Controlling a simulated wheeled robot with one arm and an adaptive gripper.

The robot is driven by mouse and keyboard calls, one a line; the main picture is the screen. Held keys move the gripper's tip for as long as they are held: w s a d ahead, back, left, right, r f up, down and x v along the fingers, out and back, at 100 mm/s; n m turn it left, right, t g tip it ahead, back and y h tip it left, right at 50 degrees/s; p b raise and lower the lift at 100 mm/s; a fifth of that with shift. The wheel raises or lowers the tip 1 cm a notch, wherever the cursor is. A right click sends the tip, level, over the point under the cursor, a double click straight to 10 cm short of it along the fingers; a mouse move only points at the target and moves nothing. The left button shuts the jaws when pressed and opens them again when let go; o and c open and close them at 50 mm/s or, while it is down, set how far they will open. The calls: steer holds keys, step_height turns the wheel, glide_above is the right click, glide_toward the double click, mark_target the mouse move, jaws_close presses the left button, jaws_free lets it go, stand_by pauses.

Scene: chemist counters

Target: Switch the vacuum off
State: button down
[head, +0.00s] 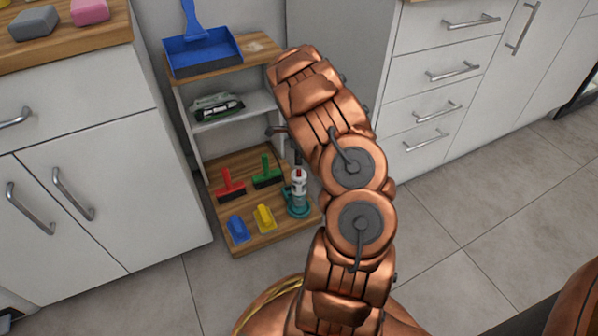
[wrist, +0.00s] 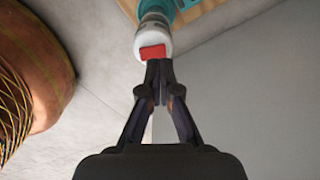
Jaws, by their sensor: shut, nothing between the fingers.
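The vacuum (head: 297,205) is a small upright device with a teal base and a white upper body, standing on the low wooden shelf board. A red switch (wrist: 152,52) shows on its white top in the wrist view. My gripper (wrist: 159,68) is shut and empty, with its fingertips right at the edge of the red switch. I cannot tell whether they touch it. In the head view my arm hides most of the gripper, and only a small dark part shows just above the vacuum. The switch's on or off position cannot be made out.
The wooden shelf board (head: 262,226) also holds red (head: 230,184) and green (head: 266,172) squeegee-like tools and blue (head: 238,228) and yellow (head: 264,217) brushes. A blue dustpan (head: 203,54) lies above. White cabinets flank the shelf. The tiled floor at right is clear.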

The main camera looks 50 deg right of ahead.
mark_target(299, 171)
steer(key=shift+r+p, duration=0.65)
steer(key=shift+r, duration=1.15)
steer(key=shift+r, duration=0.15)
steer(key=s+a+r+n+p, duration=0.2)
steer(key=a+r+n+p, duration=0.3)
steer(key=r, duration=0.7)
steer(key=s+a+r+n+g+p, duration=0.1)
steer(key=s+a+r+n+p, duration=0.15)
steer(key=a+r+p, duration=0.7)
steer(key=s+a+r+n+p, duration=0.3)
steer(key=r+p, duration=0.1)
steer(key=r, duration=1.1)
steer(key=s+a+r+n+p, duration=0.8)
steer(key=s+a+r+p, duration=0.2)
steer(key=s+r, duration=0.1)
steer(key=s+a+r+n+p, duration=0.9)
steer(key=s+a+r+p, duration=0.1)
steer(key=r, duration=0.4)
steer(key=shift+s+r+g, duration=0.25)
steer(key=shift+s+g, duration=0.15)
steer(key=shift+s, duration=0.5)
